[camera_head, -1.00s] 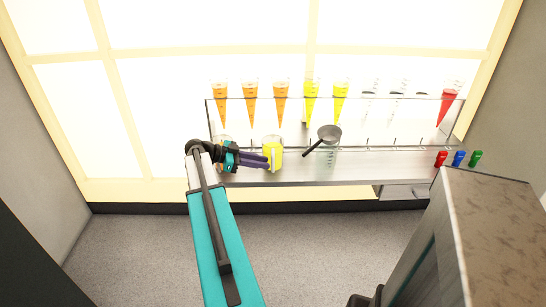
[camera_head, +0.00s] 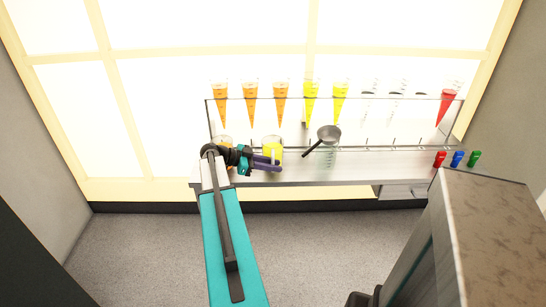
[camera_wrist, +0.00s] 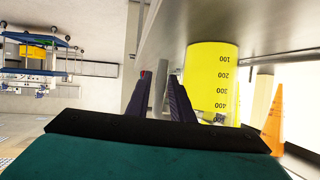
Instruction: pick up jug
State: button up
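The jug (camera_head: 270,146) is clear, holds yellow juice and stands on the metal shelf, left of the funnel. My gripper (camera_head: 277,163) is just in front of it in the head view, with purple fingers pointing right, hiding its lower part. In the wrist view the picture is upside down, and the jug (camera_wrist: 212,78) shows yellow with printed volume marks, to the right of both fingers. My gripper (camera_wrist: 160,76) is open there, with a visible gap between its fingers. The jug is beside the fingers, not between them. Whether they touch it, I cannot tell.
The metal shelf (camera_head: 350,168) has a back rack with orange, yellow and red cones. A funnel (camera_head: 328,133) with a dark handle lies right of the jug. An orange-filled vessel (camera_head: 227,140) stands left. Red, blue and green small items (camera_head: 459,158) are at the right end.

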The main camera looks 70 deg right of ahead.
dwell(0.4)
grip_shut()
dwell(1.3)
